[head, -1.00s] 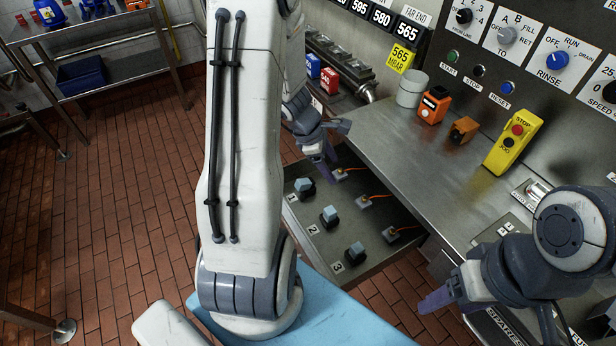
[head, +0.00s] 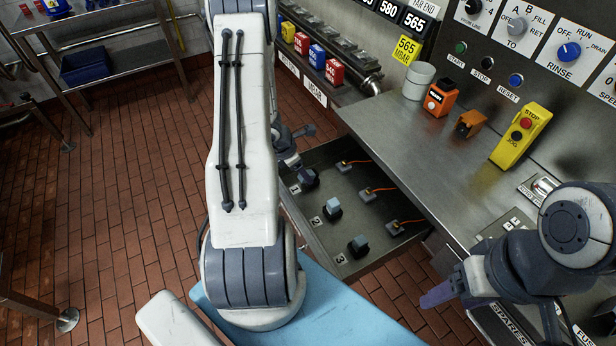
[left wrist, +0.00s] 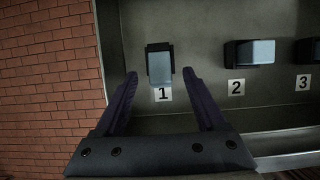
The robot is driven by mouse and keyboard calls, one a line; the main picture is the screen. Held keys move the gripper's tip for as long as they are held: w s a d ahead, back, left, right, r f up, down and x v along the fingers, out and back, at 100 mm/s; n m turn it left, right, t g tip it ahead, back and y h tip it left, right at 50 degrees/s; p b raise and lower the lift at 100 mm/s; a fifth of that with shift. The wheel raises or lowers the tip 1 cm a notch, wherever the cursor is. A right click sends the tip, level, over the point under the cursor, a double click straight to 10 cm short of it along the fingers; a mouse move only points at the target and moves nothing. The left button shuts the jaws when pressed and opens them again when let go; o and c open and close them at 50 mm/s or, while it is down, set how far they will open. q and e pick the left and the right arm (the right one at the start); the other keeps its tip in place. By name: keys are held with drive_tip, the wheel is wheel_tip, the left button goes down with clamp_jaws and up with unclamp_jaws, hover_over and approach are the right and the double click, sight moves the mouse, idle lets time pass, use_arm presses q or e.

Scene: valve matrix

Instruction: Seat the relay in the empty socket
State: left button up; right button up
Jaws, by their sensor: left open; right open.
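Three black pieces with pale blue-grey blocks stand in an open metal drawer (head: 310,232), beside labels 1, 2 and 3. They are block 1 (left wrist: 159,66), block 2 (head: 331,208) and block 3 (head: 358,245). I cannot tell which piece is the relay, and no empty socket is clearly visible. My left gripper (left wrist: 159,76) is open above the drawer, its fingers on either side of block 1, which is not gripped. In the head view my left arm partly hides that gripper. My right gripper (head: 440,294) is off to the right, away from the blocks.
Several small grey pieces with orange leads (head: 366,194) lie along the drawer's right side. The steel counter (head: 420,140) holds a white cylinder (head: 419,80), an orange box (head: 440,98) and a yellow STOP/JOG box (head: 522,135). A knob panel (head: 540,75) stands behind.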

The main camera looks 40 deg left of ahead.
use_arm(q)
drive_tip(key=shift+x, duration=1.15)
clamp_jaws()
drive_tip(key=shift+r, duration=0.1)
